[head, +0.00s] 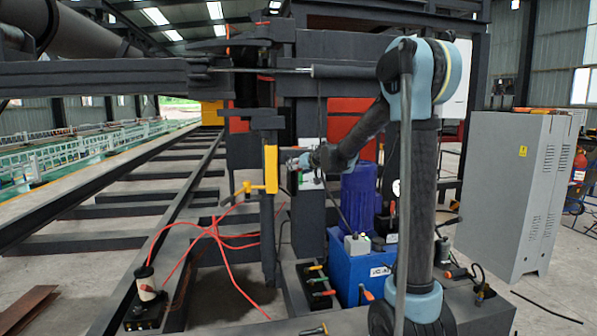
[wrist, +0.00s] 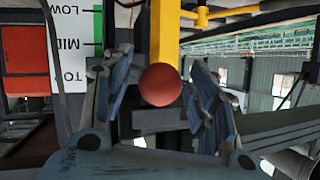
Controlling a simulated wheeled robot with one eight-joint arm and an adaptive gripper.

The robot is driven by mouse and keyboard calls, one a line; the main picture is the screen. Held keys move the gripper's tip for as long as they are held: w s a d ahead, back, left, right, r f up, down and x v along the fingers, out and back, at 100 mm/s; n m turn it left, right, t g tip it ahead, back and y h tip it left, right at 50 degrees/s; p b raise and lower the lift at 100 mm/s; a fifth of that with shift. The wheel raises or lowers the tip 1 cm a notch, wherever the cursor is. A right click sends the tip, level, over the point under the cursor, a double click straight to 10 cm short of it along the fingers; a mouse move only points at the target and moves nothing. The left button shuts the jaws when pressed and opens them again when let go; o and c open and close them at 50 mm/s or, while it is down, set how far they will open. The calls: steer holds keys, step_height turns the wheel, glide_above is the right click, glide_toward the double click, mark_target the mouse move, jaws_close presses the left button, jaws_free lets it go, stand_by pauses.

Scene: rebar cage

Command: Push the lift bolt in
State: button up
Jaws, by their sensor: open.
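A round dull-red knob (wrist: 160,85), which looks like the end of the lift bolt, sits between my fingers in the wrist view. The bolt's shaft behind the knob is hidden. A yellow upright (wrist: 164,30) stands behind the knob; it also shows in the head view (head: 271,168). My gripper (wrist: 160,68) is open, with one finger on each side of the knob and a visible gap to it. In the head view my gripper (head: 287,157) is just right of the yellow upright, and the knob cannot be made out there.
A white board (wrist: 75,40) with green marks and LOW and MID lettering stands beside the upright. Red hoses (head: 215,235) hang below left. A blue box (head: 358,270) and grey cabinets (head: 505,190) stand to the right. A dark horizontal beam (head: 95,78) crosses the upper left.

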jaws_close()
steer(key=shift+w+a, duration=0.2)
steer(key=shift+w, duration=0.6)
steer(key=shift+w+a, duration=0.25)
steer(key=shift+w, duration=0.6)
steer(key=shift+w+a, duration=0.2)
steer(key=shift+w, duration=0.6)
steer(key=shift+r, duration=0.1)
jaws_free()
steer(key=shift+s, duration=0.1)
steer(key=v, duration=1.1)
steer(key=shift+s+d, duration=0.25)
